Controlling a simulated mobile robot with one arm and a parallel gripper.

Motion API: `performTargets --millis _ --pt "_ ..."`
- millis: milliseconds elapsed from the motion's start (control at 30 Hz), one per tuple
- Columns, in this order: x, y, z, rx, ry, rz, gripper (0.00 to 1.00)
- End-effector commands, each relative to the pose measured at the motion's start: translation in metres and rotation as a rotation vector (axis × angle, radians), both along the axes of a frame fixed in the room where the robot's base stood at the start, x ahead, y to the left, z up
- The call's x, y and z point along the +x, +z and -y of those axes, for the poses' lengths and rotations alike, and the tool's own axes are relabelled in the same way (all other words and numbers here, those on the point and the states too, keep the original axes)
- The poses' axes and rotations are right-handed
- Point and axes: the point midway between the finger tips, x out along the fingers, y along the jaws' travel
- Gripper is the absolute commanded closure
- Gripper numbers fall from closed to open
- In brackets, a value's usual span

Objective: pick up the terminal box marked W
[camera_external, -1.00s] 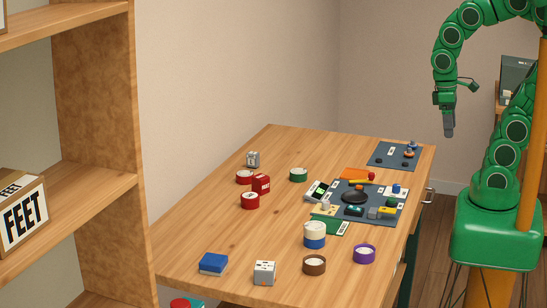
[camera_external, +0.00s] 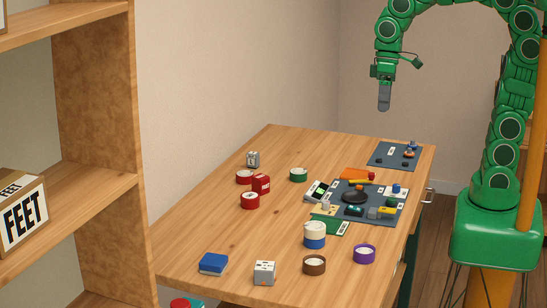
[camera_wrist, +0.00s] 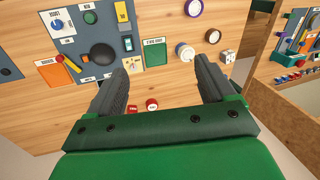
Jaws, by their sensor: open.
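No letter W is legible, so I cannot tell which box is marked W. A light grey box with dark dots (camera_external: 264,272) stands at the near edge of the table; it also shows at the right in the wrist view (camera_wrist: 228,57). A smaller grey box (camera_external: 253,159) stands at the table's far left, behind red rings. My gripper (camera_external: 384,106) is in the air above the far part of the table, pointing down and apart from everything. In the wrist view my gripper (camera_wrist: 159,68) has its fingers wide apart, with nothing between them.
A blue box (camera_external: 213,263), a brown ring (camera_external: 314,265), a purple ring (camera_external: 364,254) and a white-and-blue stack (camera_external: 314,235) stand towards the near side. A dark panel (camera_external: 348,215) crowded with parts lies at right. A red box (camera_external: 260,183) stands among red rings. Wooden shelves (camera_external: 95,160) rise at left.

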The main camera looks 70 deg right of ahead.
Motion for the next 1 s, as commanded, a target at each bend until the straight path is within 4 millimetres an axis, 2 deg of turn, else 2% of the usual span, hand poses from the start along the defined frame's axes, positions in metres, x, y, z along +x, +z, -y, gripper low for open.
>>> performTargets --millis 100,333,567,767,1000 --pt "0.033 0.003 -0.002 -0.03 0.095 0.037 0.17" --pt "0.089 0.001 -0.004 -0.121 0.329 0.098 0.17" --pt "0.142 -0.006 -0.015 -0.203 0.588 0.142 0.17" --pt "0.184 -0.019 -0.034 -0.264 0.835 0.159 0.17" --pt "0.226 -0.043 -0.066 -0.317 1.152 0.166 0.17"
